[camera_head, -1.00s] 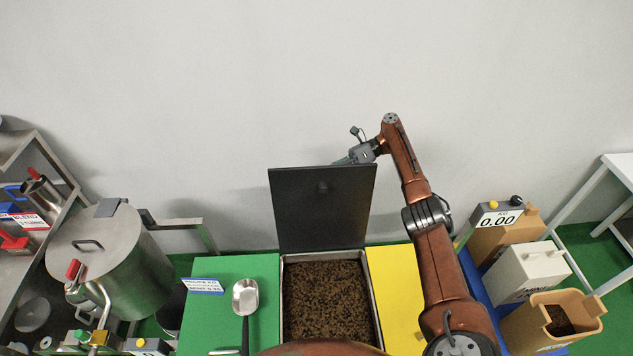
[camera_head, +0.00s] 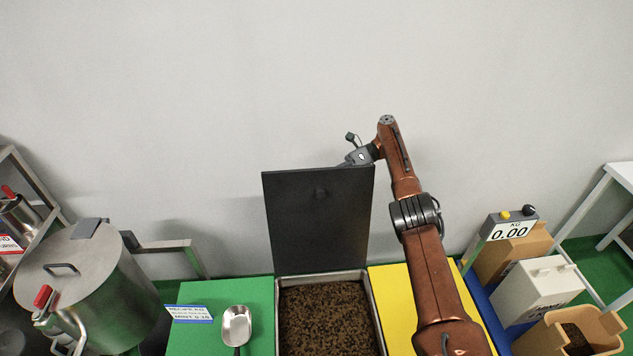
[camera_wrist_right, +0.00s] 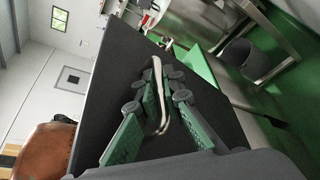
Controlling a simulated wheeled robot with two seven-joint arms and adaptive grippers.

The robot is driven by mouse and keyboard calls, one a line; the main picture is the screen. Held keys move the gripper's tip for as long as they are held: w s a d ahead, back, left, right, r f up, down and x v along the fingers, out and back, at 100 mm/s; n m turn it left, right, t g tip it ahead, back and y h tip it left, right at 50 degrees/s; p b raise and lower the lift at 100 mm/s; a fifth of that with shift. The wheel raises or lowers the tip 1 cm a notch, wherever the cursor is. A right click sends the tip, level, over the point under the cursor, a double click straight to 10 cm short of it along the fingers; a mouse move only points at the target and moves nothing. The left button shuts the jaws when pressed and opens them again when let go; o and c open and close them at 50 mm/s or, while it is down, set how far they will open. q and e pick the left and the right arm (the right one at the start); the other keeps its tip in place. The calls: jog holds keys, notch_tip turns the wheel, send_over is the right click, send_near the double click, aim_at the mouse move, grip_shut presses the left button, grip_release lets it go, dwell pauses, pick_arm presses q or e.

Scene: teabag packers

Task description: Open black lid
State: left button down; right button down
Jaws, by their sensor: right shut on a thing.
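The black lid (camera_head: 318,222) stands raised, close to upright, at the back edge of a metal bin (camera_head: 373,312) full of dark tea. My right arm reaches around the lid's right side. My right gripper, also in the right wrist view (camera_wrist_right: 160,100), is at the lid's top right corner in the head view; its fingertips are hidden there behind the lid. In the wrist view its green fingers are shut on the curved metal handle (camera_wrist_right: 157,72) on the black lid (camera_wrist_right: 115,75). My left gripper is not in view.
A green board (camera_head: 248,290) with a metal scoop (camera_head: 237,325) lies left of the bin, a yellow board (camera_head: 392,290) right of it. A steel pot (camera_head: 95,290) stands at left. A scale (camera_head: 508,228) and several boxes stand at right. A bare wall is behind.

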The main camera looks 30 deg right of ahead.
jog(key=shift+f, duration=0.15)
jog(key=c, duration=2.3)
grip_release()
jog(key=shift+d+r, duration=0.1)
jog(key=shift+r, duration=0.85)
notch_tip(320, 180, up, 8)
jog(key=shift+r, duration=0.1)
